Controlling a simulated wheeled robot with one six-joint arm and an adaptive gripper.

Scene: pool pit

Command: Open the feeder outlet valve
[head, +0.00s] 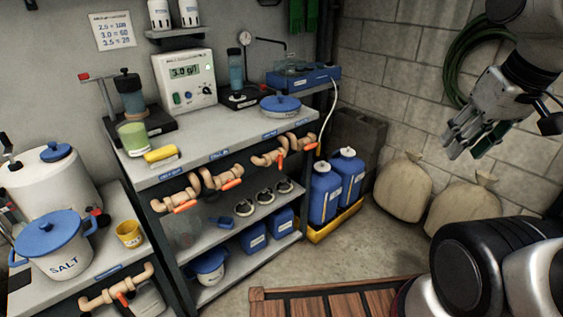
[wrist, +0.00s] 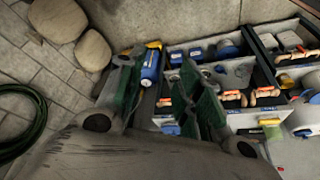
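Beige pipes with orange valve handles run along the front of the shelf unit: a left group (head: 190,190) and a right group (head: 284,151). They also show small in the wrist view (wrist: 262,93). Another such valve (head: 121,298) is on the low bench at bottom left. A red-ended lever (head: 86,77) sticks out beside a dark-topped vessel (head: 129,92). I cannot tell which of these is the feeder outlet valve. My gripper (head: 468,133) is raised at the upper right, far from all of them. Its fingers are apart and empty in the wrist view (wrist: 158,72).
Blue jugs (head: 325,192) stand in a yellow tray, with sacks (head: 403,187) by the wall. A wooden slatted platform (head: 335,300) lies on the floor in front. A salt pot (head: 58,248) and yellow cup (head: 129,234) stand on the low bench.

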